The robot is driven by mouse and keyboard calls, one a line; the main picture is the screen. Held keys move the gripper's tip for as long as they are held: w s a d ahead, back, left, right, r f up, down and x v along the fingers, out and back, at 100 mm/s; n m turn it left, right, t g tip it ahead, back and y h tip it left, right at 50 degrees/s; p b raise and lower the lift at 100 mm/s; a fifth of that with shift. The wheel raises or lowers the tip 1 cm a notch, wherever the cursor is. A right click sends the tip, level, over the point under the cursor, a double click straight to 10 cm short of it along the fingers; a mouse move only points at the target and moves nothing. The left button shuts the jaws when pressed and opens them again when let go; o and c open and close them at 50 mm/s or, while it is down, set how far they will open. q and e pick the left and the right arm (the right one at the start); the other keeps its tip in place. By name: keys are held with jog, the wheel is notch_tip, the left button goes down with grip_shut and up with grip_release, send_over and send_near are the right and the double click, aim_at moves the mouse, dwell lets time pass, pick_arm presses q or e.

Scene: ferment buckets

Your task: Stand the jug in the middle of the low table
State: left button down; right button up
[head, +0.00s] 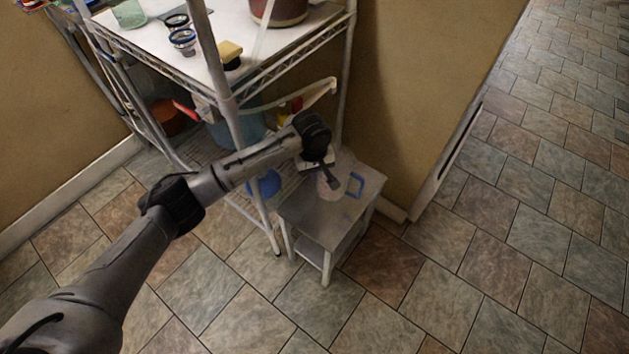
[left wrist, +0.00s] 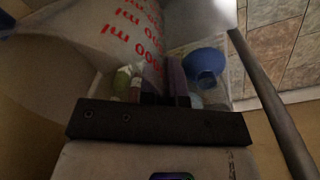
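The jug (head: 328,189) is pale and see-through with a blue handle (head: 355,185). It is over the top of the low grey table (head: 322,226), handle to the right. I cannot tell whether its base touches the tabletop. My left gripper (head: 331,180) reaches down at the jug from above and hides part of it. In the left wrist view the jug's clear wall with red ml marks (left wrist: 135,28) fills the upper left. The fingers (left wrist: 166,85) are close together at the wall's edge, seemingly shut on it. My right gripper is not in view.
A wire shelf rack (head: 233,110) stands left of the table, holding a yellow sponge (head: 231,52) and a dark red bucket (head: 279,10) on top. A blue round object (head: 265,184) is low in the rack. A wall is behind the table; tiled floor (head: 470,290) at right is clear.

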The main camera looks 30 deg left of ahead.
pick_arm(q)
notch_tip(320, 180, down, 4)
jog(key=shift+a+f+b, duration=0.1)
jog(key=shift+a+b, duration=0.05)
jog(key=shift+b, duration=0.5)
jog(key=c, duration=1.3)
grip_release()
jog(key=shift+f, duration=0.15)
jog(key=r+p, duration=0.4)
jog(key=p, duration=0.1)
jog(key=r+p, duration=0.4)
jog(key=p, duration=0.1)
jog(key=r+p, duration=0.4)
jog(key=p, duration=0.1)
jog(key=shift+s+a+r, duration=0.15)
jog(key=shift+s+a, duration=0.05)
jog(key=shift+a, duration=0.05)
